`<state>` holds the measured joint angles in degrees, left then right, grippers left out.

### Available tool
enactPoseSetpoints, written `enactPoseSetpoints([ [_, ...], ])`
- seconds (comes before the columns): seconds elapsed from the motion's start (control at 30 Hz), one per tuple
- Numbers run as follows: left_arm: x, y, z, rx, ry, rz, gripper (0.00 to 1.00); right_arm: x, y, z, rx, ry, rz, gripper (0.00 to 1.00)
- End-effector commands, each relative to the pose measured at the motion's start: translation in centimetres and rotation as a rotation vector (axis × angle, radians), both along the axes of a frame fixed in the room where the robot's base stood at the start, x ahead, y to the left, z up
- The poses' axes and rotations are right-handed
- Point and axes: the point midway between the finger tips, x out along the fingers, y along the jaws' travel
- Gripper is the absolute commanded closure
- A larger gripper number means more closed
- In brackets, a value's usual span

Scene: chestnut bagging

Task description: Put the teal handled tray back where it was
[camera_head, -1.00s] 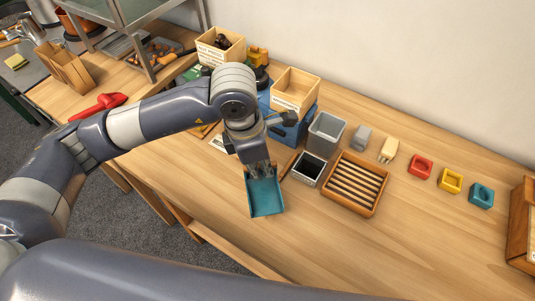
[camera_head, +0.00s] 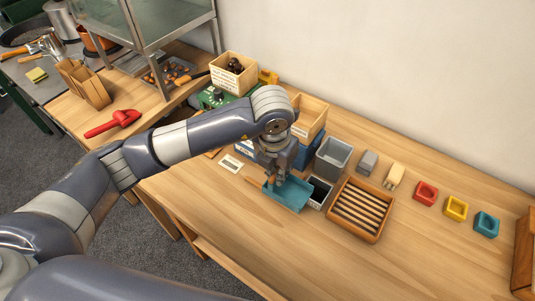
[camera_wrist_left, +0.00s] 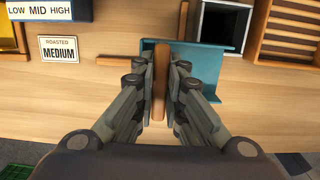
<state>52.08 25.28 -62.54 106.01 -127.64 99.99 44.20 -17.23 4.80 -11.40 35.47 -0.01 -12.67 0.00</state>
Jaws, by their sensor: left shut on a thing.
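The teal handled tray (camera_head: 291,195) is at the middle of the wooden table, just left of a small dark-lined bin. My left gripper (camera_head: 272,180) is above its left end. I cannot tell whether the tray touches the table. My right gripper is not in view.
A dark-lined bin (camera_head: 319,191), a grey bin (camera_head: 333,157) and a slatted wooden tray (camera_head: 359,209) stand close on the right. A "Roasted Medium" card (camera_wrist_left: 60,49) lies to the left. Red, yellow and teal blocks (camera_head: 456,208) are further right. The table's front is clear.

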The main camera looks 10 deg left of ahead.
Motion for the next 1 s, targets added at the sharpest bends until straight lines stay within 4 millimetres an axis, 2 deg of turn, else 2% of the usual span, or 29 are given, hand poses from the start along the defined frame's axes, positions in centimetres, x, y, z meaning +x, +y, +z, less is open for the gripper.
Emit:
enactPoseSetpoints([
  [0.03, 1.2, 0.9, 0.3, 0.002, 0.002, 0.006, 1.00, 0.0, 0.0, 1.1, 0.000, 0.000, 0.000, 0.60],
  [0.2, 4.5, 3.1, -0.1, 0.001, 0.003, 0.004, 1.00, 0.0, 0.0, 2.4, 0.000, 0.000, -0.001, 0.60],
  [0.4, 6.6, 4.4, -0.6, -0.001, 0.002, -0.002, 1.00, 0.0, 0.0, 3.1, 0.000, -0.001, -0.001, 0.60],
  [0.57, 6.9, 4.7, -1.4, 0.000, 0.003, -0.002, 1.00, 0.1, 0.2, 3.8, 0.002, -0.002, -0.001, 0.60],
  [0.8, 6.9, 4.7, -4.1, -0.001, 0.002, -0.002, 1.00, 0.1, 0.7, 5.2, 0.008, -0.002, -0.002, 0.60],
  [1.0, 7.0, 4.7, -4.3, 0.000, 0.000, -0.003, 1.00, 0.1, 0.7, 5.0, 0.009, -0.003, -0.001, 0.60],
])
